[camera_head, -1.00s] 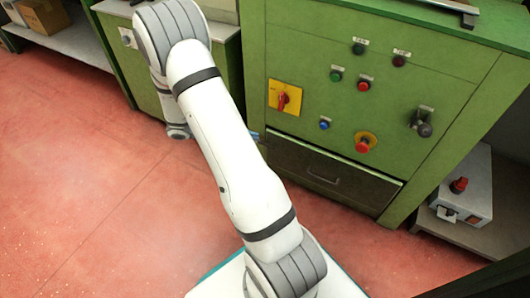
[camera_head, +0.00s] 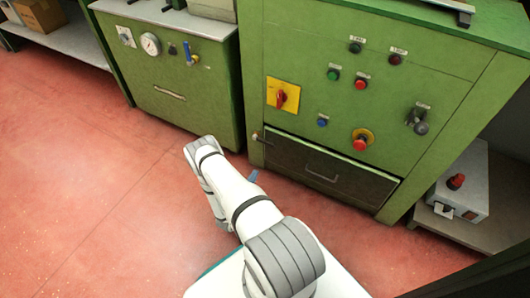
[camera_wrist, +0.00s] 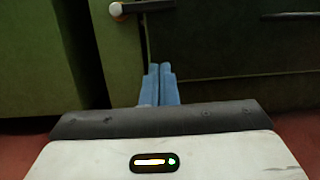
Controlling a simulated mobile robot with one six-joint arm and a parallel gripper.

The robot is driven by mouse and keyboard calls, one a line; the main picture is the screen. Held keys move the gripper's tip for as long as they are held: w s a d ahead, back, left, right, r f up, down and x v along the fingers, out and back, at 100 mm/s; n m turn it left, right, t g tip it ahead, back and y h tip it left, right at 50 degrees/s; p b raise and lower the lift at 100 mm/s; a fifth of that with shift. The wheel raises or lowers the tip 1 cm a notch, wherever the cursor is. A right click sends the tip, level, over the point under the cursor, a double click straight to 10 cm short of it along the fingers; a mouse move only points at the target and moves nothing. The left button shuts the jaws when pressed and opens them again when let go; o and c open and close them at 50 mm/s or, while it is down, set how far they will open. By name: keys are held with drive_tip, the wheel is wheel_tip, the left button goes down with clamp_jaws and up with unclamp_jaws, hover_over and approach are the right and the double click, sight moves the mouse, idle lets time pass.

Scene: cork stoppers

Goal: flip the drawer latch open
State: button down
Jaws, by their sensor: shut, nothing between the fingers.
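The drawer (camera_head: 345,179) is a dark panel low in the green cabinet, with a bar handle (camera_head: 322,176). The latch (camera_head: 257,136) is a small part with a pale knob at the drawer's upper left corner. In the wrist view the latch (camera_wrist: 135,8) lies about level at the top edge, its pale, orange-edged knob at the left on the green frame and its dark bar reaching over the drawer's edge (camera_wrist: 220,45). My gripper (camera_wrist: 159,69) has its blue fingers shut together and empty, below the latch and apart from it. The blue fingers also show in the head view (camera_head: 253,176).
The cabinet front carries a yellow-backed red switch (camera_head: 283,96), a red stop button (camera_head: 361,140) and other controls above the drawer. A second green cabinet (camera_head: 175,95) with a gauge stands at the left. The red floor (camera_head: 80,190) before them is clear.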

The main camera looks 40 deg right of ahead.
sight(269, 147)
drive_tip(key=shift+s+a+f+t, duration=0.1)
drive_tip(key=shift+f+t, duration=0.25)
drive_tip(key=shift+t, duration=0.05)
drive_tip(key=b+x, duration=0.1)
drive_tip(key=x, duration=0.3)
drive_tip(key=b+x, duration=0.2)
drive_tip(key=x, duration=0.3)
drive_tip(key=shift+d+f+b, duration=0.15)
drive_tip(key=shift+d+b, duration=0.15)
drive_tip(key=shift+d, duration=0.1)
wheel_tip(269, 147, up, 3)
drive_tip(key=shift+d+r, duration=0.1)
drive_tip(key=shift+r+b, duration=0.35)
drive_tip(key=shift+r, duration=0.25)
drive_tip(key=shift+r+n+p, duration=0.15)
drive_tip(key=shift+n+p, duration=0.15)
drive_tip(key=shift+p, duration=0.05)
drive_tip(key=shift+r+n+p, duration=0.15)
drive_tip(key=shift+n+p, duration=0.15)
drive_tip(key=shift+p, duration=0.15)
